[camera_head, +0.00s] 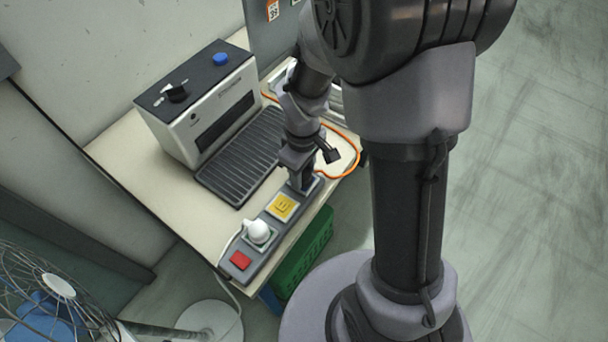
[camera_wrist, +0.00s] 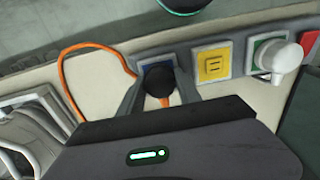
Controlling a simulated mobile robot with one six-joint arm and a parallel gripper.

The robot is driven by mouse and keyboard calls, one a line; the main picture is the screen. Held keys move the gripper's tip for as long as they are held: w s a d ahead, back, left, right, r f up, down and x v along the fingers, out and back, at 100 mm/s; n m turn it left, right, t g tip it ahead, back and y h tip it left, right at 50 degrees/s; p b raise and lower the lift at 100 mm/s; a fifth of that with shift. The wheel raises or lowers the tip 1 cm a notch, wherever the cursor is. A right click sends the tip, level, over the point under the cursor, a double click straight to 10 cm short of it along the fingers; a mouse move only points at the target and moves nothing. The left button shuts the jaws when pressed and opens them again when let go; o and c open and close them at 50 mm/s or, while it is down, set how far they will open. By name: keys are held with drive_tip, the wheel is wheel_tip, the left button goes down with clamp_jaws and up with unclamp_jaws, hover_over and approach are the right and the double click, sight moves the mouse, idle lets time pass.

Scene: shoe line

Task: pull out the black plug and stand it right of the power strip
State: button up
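The power strip (camera_head: 252,243) lies along the table's front edge, with its blue, yellow and green sockets showing in the wrist view. The black plug (camera_wrist: 158,81) is at the blue socket (camera_wrist: 150,58), with an orange cord by it. My gripper (camera_wrist: 160,90) has a finger on each side of the plug, very close to it. I cannot tell whether both fingers press on it. In the head view my gripper (camera_head: 301,184) is low over the strip's far end and hides the plug.
A white plug (camera_head: 258,230) sits in the green socket beside a red switch (camera_head: 241,260). A machine (camera_head: 205,100) with a ribbed tray (camera_head: 240,160) stands behind the strip. The orange cord (camera_head: 352,150) loops over the table's right end. A green crate (camera_head: 305,250) is below the edge.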

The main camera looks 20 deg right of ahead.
sight(303, 172)
clamp_jaws()
drive_tip(key=shift+r, duration=0.1)
drive_tip(key=shift+r+p, duration=2.6)
drive_tip(key=shift+r, duration=0.35)
